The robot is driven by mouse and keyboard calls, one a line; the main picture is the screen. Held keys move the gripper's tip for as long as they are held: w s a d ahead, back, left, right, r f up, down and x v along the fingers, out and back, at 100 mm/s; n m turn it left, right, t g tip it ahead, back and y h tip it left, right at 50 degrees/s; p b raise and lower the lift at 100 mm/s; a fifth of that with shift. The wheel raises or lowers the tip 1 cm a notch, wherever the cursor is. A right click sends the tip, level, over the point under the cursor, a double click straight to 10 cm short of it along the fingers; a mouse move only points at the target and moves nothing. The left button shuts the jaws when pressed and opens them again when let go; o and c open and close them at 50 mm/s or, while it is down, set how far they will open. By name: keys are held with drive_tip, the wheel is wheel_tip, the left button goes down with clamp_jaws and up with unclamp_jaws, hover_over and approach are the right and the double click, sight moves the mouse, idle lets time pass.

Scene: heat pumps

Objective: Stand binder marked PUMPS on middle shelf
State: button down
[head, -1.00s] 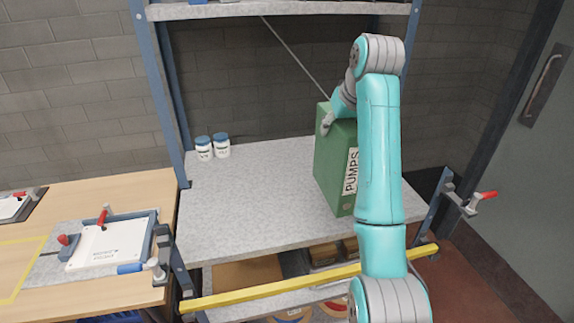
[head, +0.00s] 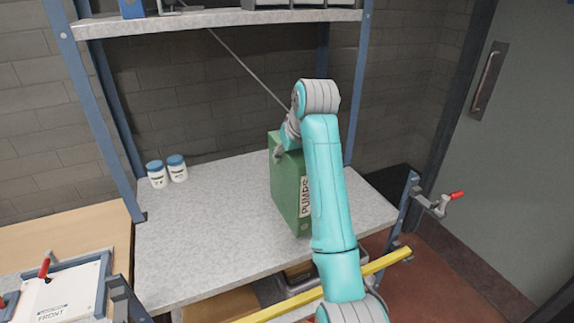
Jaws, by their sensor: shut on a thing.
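The green binder (head: 285,183) stands upright on the grey middle shelf (head: 215,218), right of its centre. Its white label reading PUMPS faces the front, partly beside my arm. My gripper (head: 281,147) is at the binder's top edge and shut on it. My arm hides the binder's right side and part of the gripper. Whether the binder's bottom rests fully on the shelf is hard to tell, but it looks to be at shelf level.
Two white jars with blue lids (head: 167,171) stand at the shelf's back left. A yellow bar (head: 385,262) crosses the shelf's front below it. A red-handled clamp (head: 437,203) sticks out at right. The upper shelf (head: 220,20) is overhead. The shelf's left and middle are clear.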

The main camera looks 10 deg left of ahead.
drive_tip(key=shift+f, duration=1.55)
drive_tip(key=shift+c, duration=2.4)
unclamp_jaws()
drive_tip(key=shift+f, duration=0.1)
